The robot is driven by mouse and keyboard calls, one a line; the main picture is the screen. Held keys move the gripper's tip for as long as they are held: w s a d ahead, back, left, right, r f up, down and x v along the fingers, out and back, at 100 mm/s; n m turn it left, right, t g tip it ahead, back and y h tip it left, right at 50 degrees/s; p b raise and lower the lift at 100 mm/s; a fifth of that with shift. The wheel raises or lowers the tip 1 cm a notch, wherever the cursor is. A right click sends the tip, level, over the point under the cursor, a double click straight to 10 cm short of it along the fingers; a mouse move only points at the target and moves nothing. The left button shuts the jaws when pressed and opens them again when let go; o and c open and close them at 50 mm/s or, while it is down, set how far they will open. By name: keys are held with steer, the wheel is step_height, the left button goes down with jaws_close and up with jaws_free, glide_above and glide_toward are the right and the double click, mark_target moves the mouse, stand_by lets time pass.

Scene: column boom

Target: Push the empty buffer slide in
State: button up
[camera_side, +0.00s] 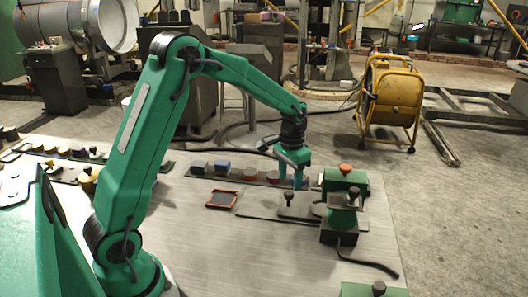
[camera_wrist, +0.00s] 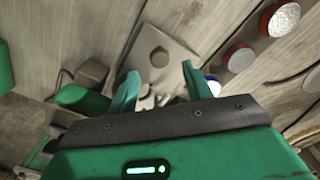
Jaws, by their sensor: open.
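What looks like the buffer slide is a grey plate (camera_side: 300,211) with an upright dark knob (camera_side: 288,197), lying on the table left of a green and dark fixture (camera_side: 345,182). In the wrist view the plate (camera_wrist: 178,72) carries a faceted knob (camera_wrist: 158,57) just beyond my fingers. No piece shows on the visible part of the plate. My gripper (camera_side: 293,178) points down above the plate, close to the knob in the side view. Whether a finger touches the plate I cannot tell.
A dark strip (camera_side: 236,174) with a blue block (camera_side: 222,165) and red discs lies behind the plate. An orange-rimmed tray (camera_side: 221,198) lies to the left. A dark strap (camera_side: 374,266) lies at the right front. The front middle of the table is clear.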

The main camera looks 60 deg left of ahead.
mark_target(289, 192)
steer(key=shift+r, duration=1.8)
steer(key=shift+n, duration=0.3)
steer(key=n, duration=0.5)
steer(key=shift+f, duration=0.1)
steer(key=n, duration=1.8)
steer(key=shift+f, duration=0.1)
steer(key=shift+f, duration=0.1)
steer(key=shift+f, duration=3.8)
